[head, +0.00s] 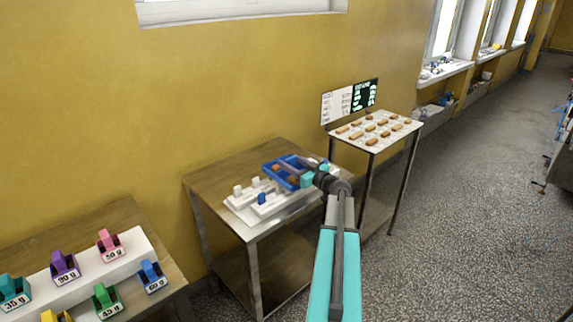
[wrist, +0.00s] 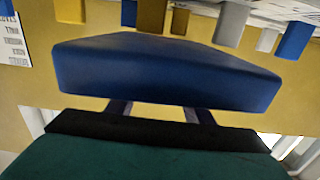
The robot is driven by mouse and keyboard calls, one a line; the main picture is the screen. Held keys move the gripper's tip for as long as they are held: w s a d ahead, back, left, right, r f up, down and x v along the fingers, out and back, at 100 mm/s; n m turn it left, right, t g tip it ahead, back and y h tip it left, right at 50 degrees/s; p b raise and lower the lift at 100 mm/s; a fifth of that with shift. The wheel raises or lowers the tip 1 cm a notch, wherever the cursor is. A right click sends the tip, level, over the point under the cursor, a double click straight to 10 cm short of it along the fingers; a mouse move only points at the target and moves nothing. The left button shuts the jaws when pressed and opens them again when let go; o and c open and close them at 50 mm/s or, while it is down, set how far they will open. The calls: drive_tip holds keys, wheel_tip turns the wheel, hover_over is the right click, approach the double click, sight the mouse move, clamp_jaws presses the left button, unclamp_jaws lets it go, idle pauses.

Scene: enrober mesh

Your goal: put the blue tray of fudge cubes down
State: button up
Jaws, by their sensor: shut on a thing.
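The blue tray (head: 270,170) is in the head view over the back part of the middle wooden table, with brown fudge cubes (head: 292,180) in it. My gripper (head: 302,168) reaches in from the right and is shut on the tray. In the wrist view the tray (wrist: 165,72) fills the middle, with my two gripper fingers (wrist: 163,110) against its near side. I cannot tell whether the tray touches what is below it. My gripper hides part of its right side.
The middle table (head: 222,172) carries a white board (head: 240,212) with white and blue blocks beside the tray. A stand (head: 396,124) with brown bars is behind right, before two sign panels (head: 350,101). Labelled coloured items (head: 65,266) stand on the left table.

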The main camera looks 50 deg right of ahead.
drive_tip(key=shift+f, duration=0.2)
drive_tip(key=o, duration=1.3)
drive_tip(key=shift+r, duration=0.1)
drive_tip(key=shift+r, duration=0.35)
drive_tip(key=shift+s+r+b, duration=0.1)
drive_tip(key=shift+s+b, duration=0.2)
drive_tip(key=s+b, duration=0.1)
drive_tip(key=s, duration=0.6)
drive_tip(key=s+b, duration=0.1)
drive_tip(key=s, duration=0.3)
drive_tip(key=shift+s+a+b, duration=0.25)
drive_tip(key=shift+a+b, duration=0.1)
